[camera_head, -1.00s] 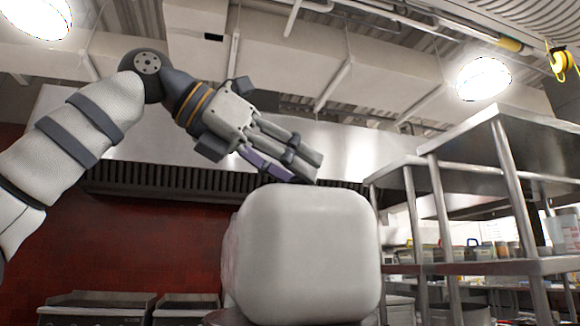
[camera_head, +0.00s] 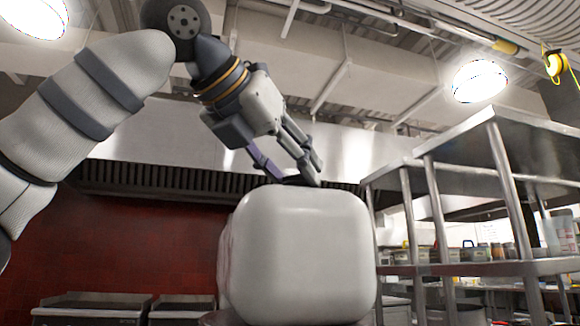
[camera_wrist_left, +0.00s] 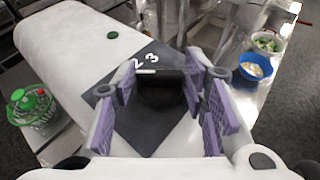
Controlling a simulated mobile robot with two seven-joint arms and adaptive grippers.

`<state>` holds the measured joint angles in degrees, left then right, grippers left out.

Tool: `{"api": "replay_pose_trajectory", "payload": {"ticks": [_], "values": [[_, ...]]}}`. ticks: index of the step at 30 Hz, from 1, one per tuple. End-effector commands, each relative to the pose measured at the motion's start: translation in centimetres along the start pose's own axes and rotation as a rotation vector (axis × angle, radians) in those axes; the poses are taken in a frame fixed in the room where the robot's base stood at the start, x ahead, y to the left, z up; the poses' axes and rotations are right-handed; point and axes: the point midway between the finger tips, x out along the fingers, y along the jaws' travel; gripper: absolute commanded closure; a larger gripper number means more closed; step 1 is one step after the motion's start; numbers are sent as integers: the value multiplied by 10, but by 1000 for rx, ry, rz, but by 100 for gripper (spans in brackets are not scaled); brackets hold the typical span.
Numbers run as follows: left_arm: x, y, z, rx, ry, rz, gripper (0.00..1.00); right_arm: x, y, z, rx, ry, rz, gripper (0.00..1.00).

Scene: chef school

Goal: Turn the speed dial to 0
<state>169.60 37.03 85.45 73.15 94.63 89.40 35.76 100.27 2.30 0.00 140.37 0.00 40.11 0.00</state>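A white rounded mixer (camera_head: 300,255) stands in the middle of the head view. The left wrist view looks down on its white top (camera_wrist_left: 75,45). There a black speed dial (camera_wrist_left: 160,92) with a white mark sits on a dark plate (camera_wrist_left: 148,135) printed with a 2 and a 3; other numbers are hidden. My left gripper (camera_head: 305,178) reaches down to the mixer's top from the left. In the left wrist view its purple-padded fingers (camera_wrist_left: 160,84) are spread on both sides of the dial, with no clear grip on it. My right gripper is out of view.
A green button (camera_wrist_left: 112,35) sits on the mixer's top. A green-lidded basket (camera_wrist_left: 32,108) stands to the left, and a blue bowl (camera_wrist_left: 255,68) and a bowl of greens (camera_wrist_left: 267,42) to the right. Steel shelves (camera_head: 465,170) stand right of the mixer.

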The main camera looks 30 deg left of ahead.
Motion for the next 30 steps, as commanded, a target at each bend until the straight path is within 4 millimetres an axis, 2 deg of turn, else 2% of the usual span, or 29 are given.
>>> {"api": "replay_pose_trajectory", "payload": {"ticks": [2,10,12,14,21,24,30], "values": [[0,0,0,-1,0,0,42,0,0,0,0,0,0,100],[0,0,0,0,0,-2,42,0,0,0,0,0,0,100],[-6,0,1,0,-2,-3,42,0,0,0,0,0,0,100],[-16,0,1,0,-3,-4,42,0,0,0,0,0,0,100],[-80,-1,1,0,-3,-5,42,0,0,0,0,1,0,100],[-101,0,0,0,-1,-4,42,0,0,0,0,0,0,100],[-120,0,0,-1,1,-2,42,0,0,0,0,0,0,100]]}}
